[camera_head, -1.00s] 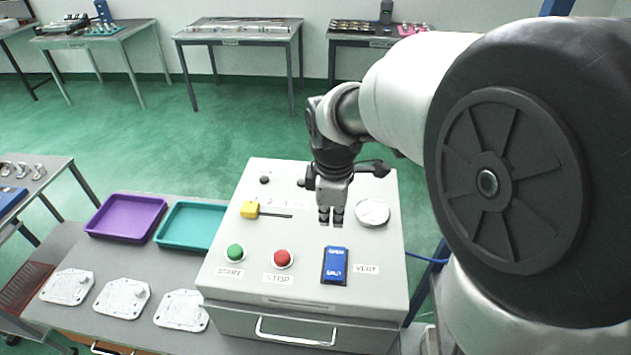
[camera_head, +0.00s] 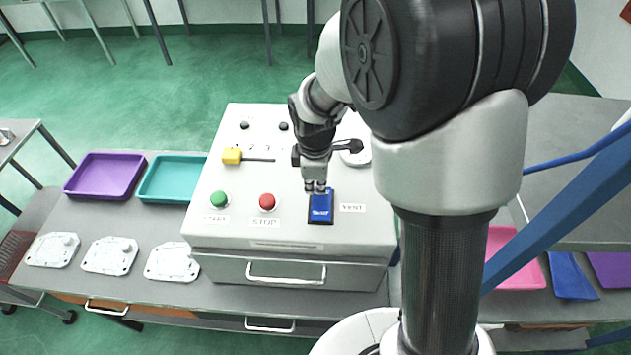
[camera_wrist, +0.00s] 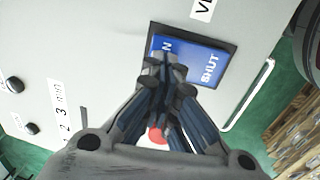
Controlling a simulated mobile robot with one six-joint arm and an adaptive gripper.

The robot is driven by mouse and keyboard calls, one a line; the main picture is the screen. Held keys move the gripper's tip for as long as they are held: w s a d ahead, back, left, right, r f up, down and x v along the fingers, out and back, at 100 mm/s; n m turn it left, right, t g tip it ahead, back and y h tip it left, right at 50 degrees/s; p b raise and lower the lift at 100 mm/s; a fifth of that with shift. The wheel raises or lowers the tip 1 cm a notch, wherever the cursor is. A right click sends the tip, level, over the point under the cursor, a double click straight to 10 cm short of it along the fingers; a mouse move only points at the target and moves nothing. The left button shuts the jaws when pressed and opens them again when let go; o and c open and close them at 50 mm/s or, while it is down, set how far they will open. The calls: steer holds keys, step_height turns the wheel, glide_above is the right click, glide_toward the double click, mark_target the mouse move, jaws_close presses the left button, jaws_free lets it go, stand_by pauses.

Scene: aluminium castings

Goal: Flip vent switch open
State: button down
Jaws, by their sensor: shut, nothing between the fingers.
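The vent switch (camera_head: 320,208) is a blue rocker in a dark frame on the sloped top of a grey control box (camera_head: 222,258), left of the VENT label (camera_head: 352,208). In the wrist view the rocker (camera_wrist: 208,66) shows the word SHUT at one end, and only the last letter of the other word shows beside my fingertips. My gripper (camera_head: 315,187) is shut and empty. Its fingertips (camera_wrist: 168,68) are at the OPEN end of the rocker, over or touching it; I cannot tell which. They hide part of that end.
On the box are a green START button (camera_head: 218,199), a red STOP button (camera_head: 267,202), a yellow slider knob (camera_head: 231,156) and a gauge (camera_head: 356,155) partly behind my arm. Purple (camera_head: 104,177) and teal (camera_head: 172,180) trays and several pale castings (camera_head: 109,256) lie left.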

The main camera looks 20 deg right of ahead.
mark_target(316, 189)
steer(key=shift+p, duration=0.3)
steer(key=shift+w+d+f+g+p, duration=0.1)
steer(key=shift+w+f+g+p, duration=0.15)
steer(key=shift+g+p, duration=0.55)
steer(key=shift+w+f, duration=0.1)
steer(key=shift+f, duration=0.15)
steer(key=shift+s+a+r, duration=0.15)
steer(key=shift+s+r, duration=0.1)
steer(key=shift+s, duration=0.2)
steer(key=shift+s+a+r, duration=0.1)
steer(key=shift+s+r, duration=0.1)
steer(key=shift+s, duration=0.2)
steer(key=shift+w, duration=0.1)
step_height(316, 189, up, 14)
steer(key=w+p, duration=0.1)
steer(key=p, duration=0.3)
steer(key=shift+w+d+p, duration=0.3)
steer(key=shift+w, duration=0.1)
steer(key=shift+f, duration=0.1)
